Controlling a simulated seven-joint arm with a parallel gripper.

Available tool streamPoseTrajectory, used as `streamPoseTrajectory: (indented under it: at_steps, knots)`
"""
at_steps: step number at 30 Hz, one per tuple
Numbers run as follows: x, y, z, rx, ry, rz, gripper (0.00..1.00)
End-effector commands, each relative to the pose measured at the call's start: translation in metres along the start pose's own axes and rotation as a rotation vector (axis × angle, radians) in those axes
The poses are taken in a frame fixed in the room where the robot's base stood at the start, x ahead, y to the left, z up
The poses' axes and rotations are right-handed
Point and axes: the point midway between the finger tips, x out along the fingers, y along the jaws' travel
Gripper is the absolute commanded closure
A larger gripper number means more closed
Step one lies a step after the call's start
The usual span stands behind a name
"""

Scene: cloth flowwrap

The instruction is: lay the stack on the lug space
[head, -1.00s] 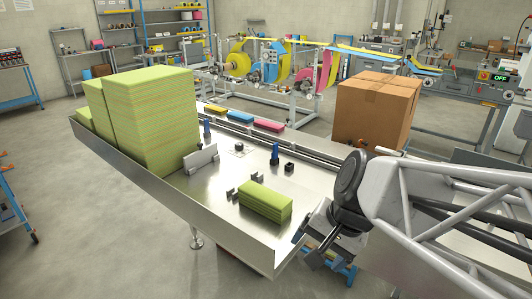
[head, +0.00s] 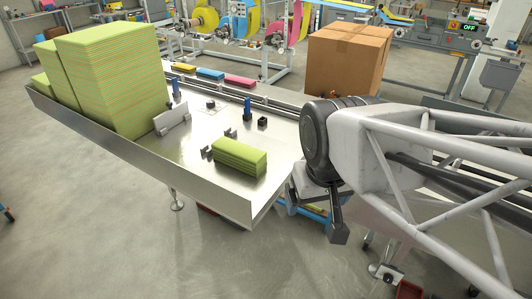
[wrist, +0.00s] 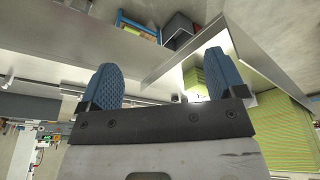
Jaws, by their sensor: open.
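A small lime-green stack of folded cloths (head: 240,157) lies flat on the steel table (head: 200,160), near its front right corner. Two small dark brackets stand just left of it. My gripper shows in the wrist view (wrist: 163,82) with its two blue fingers wide apart and nothing between them. In the head view my arm's end is right of the small stack, beyond the table's right end and apart from it; the fingers are not clear there. Yellow (head: 184,67), blue (head: 210,74) and pink (head: 240,81) packs lie in a row along the back rail. I cannot make out which gap is the lug space.
Tall green cloth stacks (head: 115,80) fill the table's left end behind an upright metal plate (head: 172,121). Blue posts (head: 247,107) and small black blocks stand mid-table. A raised lip runs along the front edge. A cardboard box (head: 347,58) stands behind the arm.

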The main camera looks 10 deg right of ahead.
Motion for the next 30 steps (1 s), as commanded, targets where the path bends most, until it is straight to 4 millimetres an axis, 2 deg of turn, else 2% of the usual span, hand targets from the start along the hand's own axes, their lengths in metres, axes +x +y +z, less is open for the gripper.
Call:
streamPoseTrajectory:
  at_steps: [5,11,14,19,30]
  knots:
    - [0.000,-0.001,-0.003,-0.006,-0.002,-0.001,0.11]
    - [-0.001,-0.004,-0.022,-0.054,-0.018,-0.004,0.11]
    - [-0.001,-0.008,-0.040,-0.100,-0.031,-0.007,0.11]
    - [0.003,-0.018,-0.081,-0.205,-0.061,-0.016,0.11]
    - [0.027,-0.048,-0.175,-0.454,-0.130,-0.043,0.11]
